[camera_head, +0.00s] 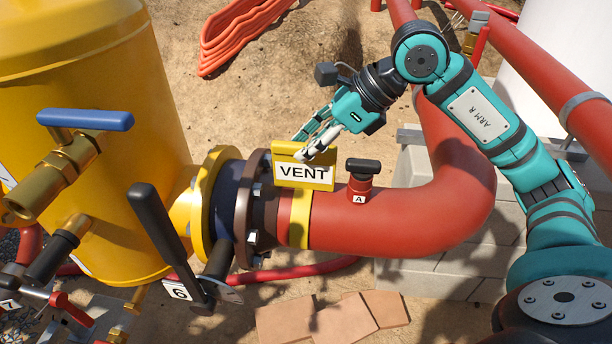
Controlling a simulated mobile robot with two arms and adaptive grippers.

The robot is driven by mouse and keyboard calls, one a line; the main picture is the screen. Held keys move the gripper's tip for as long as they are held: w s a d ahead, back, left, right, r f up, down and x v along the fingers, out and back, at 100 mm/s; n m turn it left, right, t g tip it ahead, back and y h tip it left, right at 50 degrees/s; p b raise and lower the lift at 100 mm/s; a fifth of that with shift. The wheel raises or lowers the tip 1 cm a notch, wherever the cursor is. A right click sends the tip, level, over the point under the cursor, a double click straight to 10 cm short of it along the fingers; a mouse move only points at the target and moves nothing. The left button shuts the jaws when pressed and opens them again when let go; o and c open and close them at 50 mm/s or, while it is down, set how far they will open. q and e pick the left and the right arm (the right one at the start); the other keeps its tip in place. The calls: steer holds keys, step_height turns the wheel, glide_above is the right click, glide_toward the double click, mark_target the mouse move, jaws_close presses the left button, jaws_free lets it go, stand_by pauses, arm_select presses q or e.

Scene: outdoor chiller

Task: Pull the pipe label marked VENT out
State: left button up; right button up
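The VENT pipe label (303,174) is a yellow plate with a white strip and black letters. It stands above a yellow band (300,220) on the red pipe (400,215), close to the flange. My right gripper (312,146) reaches in from the right, with its fingers at the label's top edge. One pale fingertip overlaps the label's upper right part. Whether the fingers are closed on the plate is not clear from this angle. My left gripper is not in view.
A small valve marked A (361,180) stands on the pipe just right of the label. A bolted flange (258,208) and a yellow tank (90,170) are at left, with a black lever (165,230) and a blue-handled valve (85,120). Grey blocks (440,275) lie below the pipe.

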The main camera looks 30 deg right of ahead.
jaws_close()
steer(key=shift+r+p, duration=0.5)
steer(key=shift+r, duration=0.2)
steer(key=shift+r+p, duration=2.45)
steer(key=shift+r, duration=0.75)
jaws_free()
jaws_close()
